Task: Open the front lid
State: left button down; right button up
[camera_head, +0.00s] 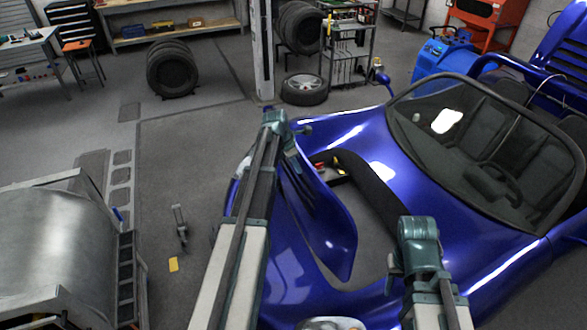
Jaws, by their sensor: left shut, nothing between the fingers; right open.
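The blue car (470,255) fills the right and lower middle of the head view. Its front lid (322,225), a blue panel with dark slats, stands tilted at the left of the front opening. Beside it the grey front compartment (372,215) is exposed, with small red and yellow items at its far end. My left gripper (301,137) is shut and empty near the lid's far end; I cannot tell whether it touches the lid. My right gripper (393,268) is open and empty at the right side of the opening, its fingers mostly hidden by the wrist.
A silver roller unit (55,245) stands at the lower left. A grey post (263,50) rises behind the car, near a wheel (304,90) and a tool rack (350,50). Stacked tyres (172,70) stand further back.

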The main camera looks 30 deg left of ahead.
aim_at(311, 179)
pick_arm(q)
jog(key=w+d+f+b, duration=0.1)
jog(key=w+f+b, duration=0.1)
jog(key=f, duration=0.1)
jog(key=w+d+f+b, duration=0.1)
jog(key=shift+w+d+f, duration=0.2)
jog(key=shift+d+f, duration=0.05)
jog(key=shift+d, duration=0.05)
jog(key=shift+w+d, duration=0.1)
pick_arm(e)
notch_tip(311, 179, down, 4)
jog(key=shift+f, duration=0.2)
pick_arm(q)
jog(key=w+d+g+y, duration=0.1)
jog(key=w+d, duration=0.5)
jog(key=shift+w, duration=0.35)
pick_arm(e)
jog(key=shift+r, duration=0.4)
pick_arm(q)
jog(key=shift+r+p, duration=0.15)
jog(key=shift+p, duration=0.25)
pick_arm(e)
jog(key=shift+r, duration=0.15)
